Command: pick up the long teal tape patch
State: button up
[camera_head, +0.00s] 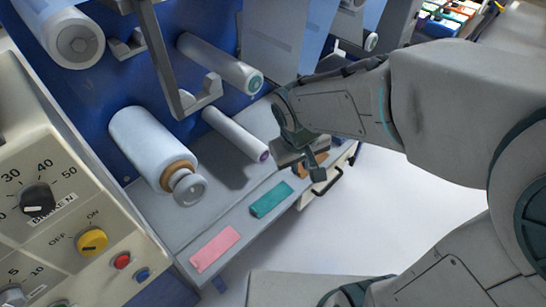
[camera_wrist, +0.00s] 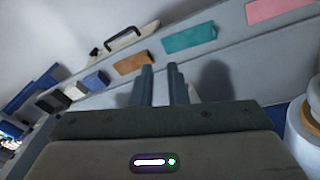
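The long teal tape patch (camera_head: 271,199) lies flat on the grey front ledge of the machine, between a pink patch and an orange patch. In the wrist view the teal patch (camera_wrist: 190,38) lies beyond the fingertips, a little to the right. My gripper (camera_head: 312,168) hangs over the ledge near the orange patch, up and right of the teal patch in the head view. In the wrist view my gripper (camera_wrist: 159,70) shows two dark fingers with a narrow gap between them and nothing held.
A pink patch (camera_head: 214,248) and an orange patch (camera_head: 312,165) lie on the same ledge (camera_head: 245,222). A large film roll (camera_head: 145,145) and thinner rollers (camera_head: 235,134) stick out from the blue panel. A drawer handle (camera_head: 328,182) is at the ledge's front. Open floor lies to the right.

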jog(key=s+a+f+n+b, duration=0.1)
jog(key=a+f+n+b, duration=0.3)
jog(key=a+f, duration=0.8)
jog(key=b, duration=0.3)
send_over(254, 210)
jog(key=s, duration=0.2)
jog(key=x, duration=0.7)
jog(key=shift+s+a, duration=0.3)
jog(key=shift+s, duration=0.1)
jog(key=shift+a+b+x, duration=0.2)
jog(key=shift+b+x, duration=0.6)
jog(key=shift+x, duration=2.4)
grip_shut()
